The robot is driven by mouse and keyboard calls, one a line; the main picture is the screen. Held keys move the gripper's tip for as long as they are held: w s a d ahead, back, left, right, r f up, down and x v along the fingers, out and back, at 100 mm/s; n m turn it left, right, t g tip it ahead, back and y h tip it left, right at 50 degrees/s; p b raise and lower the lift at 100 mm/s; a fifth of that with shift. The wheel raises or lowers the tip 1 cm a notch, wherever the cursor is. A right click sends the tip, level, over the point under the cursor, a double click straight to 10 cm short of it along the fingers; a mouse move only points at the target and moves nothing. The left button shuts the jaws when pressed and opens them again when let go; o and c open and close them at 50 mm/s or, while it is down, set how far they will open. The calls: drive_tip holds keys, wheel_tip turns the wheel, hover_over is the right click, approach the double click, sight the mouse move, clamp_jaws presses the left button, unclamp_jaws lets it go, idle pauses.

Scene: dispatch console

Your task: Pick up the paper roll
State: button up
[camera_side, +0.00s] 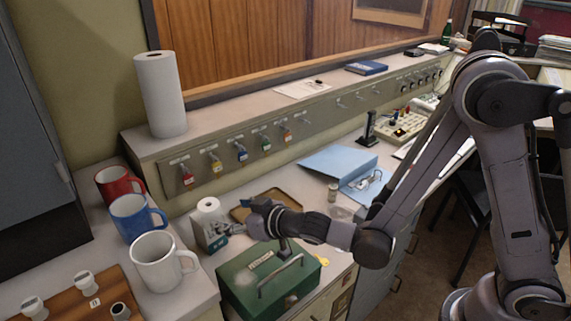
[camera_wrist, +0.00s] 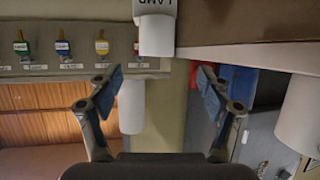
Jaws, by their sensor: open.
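A small white paper roll (camera_side: 208,205) stands on a grey box (camera_side: 211,237) on the desk, left of the green metal box. In the wrist view, which is upside down, a short white cylinder (camera_wrist: 157,37) on a lettered block, apparently this roll, shows at top centre. A taller white paper roll (camera_side: 161,95) stands upright on the console ledge; it also shows in the wrist view (camera_wrist: 132,106). My gripper (camera_side: 236,222) is just right of the small roll. In the wrist view its fingers (camera_wrist: 159,88) are spread with nothing between them, and the small roll is beyond them.
A green metal box (camera_side: 242,287) with a raised handle lies below my gripper. A brown tray (camera_side: 275,196) is behind it. Red (camera_side: 116,187), blue (camera_side: 131,218) and white (camera_side: 156,263) mugs stand at left. Key switches with coloured tags line the console front.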

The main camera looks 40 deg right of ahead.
sight(209, 208)
drive_tip(key=x, duration=0.5)
drive_tip(key=shift+w, duration=0.25)
drive_tip(key=shift+d+x, duration=0.15)
drive_tip(key=shift+x, duration=1.15)
drive_tip(key=shift+d+x, duration=0.1)
drive_tip(key=shift+x, duration=1.25)
drive_tip(key=c, duration=1.4)
drive_tip(key=shift+r, duration=0.1)
